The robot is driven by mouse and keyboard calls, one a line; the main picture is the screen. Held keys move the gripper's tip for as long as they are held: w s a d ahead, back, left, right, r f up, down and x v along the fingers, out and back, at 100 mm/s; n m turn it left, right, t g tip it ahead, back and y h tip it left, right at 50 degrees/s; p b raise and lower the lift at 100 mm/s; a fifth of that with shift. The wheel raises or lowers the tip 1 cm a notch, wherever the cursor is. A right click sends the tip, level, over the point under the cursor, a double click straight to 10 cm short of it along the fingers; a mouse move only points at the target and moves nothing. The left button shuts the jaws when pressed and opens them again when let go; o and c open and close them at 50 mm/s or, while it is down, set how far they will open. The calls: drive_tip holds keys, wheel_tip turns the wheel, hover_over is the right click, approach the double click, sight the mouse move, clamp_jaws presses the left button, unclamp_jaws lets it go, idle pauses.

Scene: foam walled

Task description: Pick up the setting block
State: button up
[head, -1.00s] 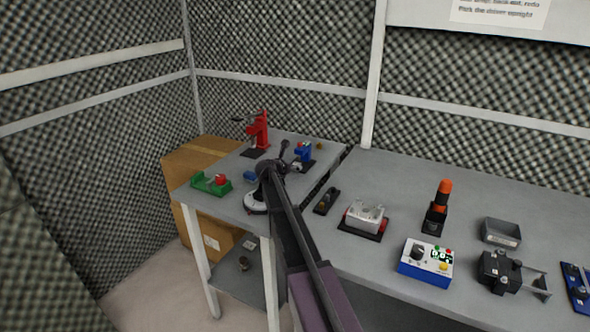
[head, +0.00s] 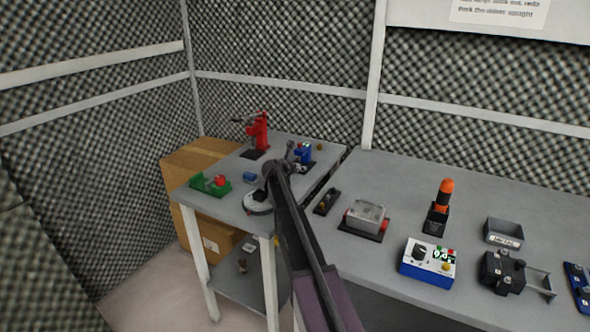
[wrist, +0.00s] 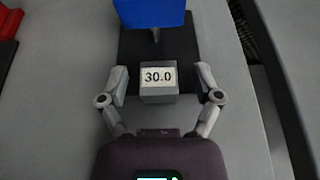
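The setting block is a small grey block with a white label reading "30.0" (wrist: 158,77), seen in the wrist view. It is at the near end of a black base plate (wrist: 188,62), in front of a blue body (wrist: 150,12). My gripper (wrist: 161,80) is open, with one finger on each side of the block and a visible gap on both sides. In the head view the blue device (head: 304,151) shows just beyond my arm's end, and the block cannot be made out there.
On the left table, a red press (head: 259,133), a green fixture (head: 210,185) and a small blue item (head: 249,177) stand near my arm. A narrow gap separates the tables. The right table holds a blue-white meter (head: 427,262), an orange-topped tool (head: 440,205) and a grey tray (head: 503,232).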

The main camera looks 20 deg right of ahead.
clamp_jaws()
drive_tip(key=shift+r, duration=0.2)
drive_tip(key=shift+r+p, duration=0.7)
drive_tip(key=shift+p, duration=0.2)
drive_tip(key=s+a, duration=0.1)
drive_tip(key=s, duration=0.5)
drive_tip(key=s+a, duration=0.1)
drive_tip(key=s, duration=0.4)
drive_tip(key=s+a, duration=0.1)
drive_tip(key=s, duration=0.5)
drive_tip(key=shift+s+a+f, duration=0.15)
drive_tip(key=shift+s+a, duration=0.1)
drive_tip(key=shift+s, duration=0.1)
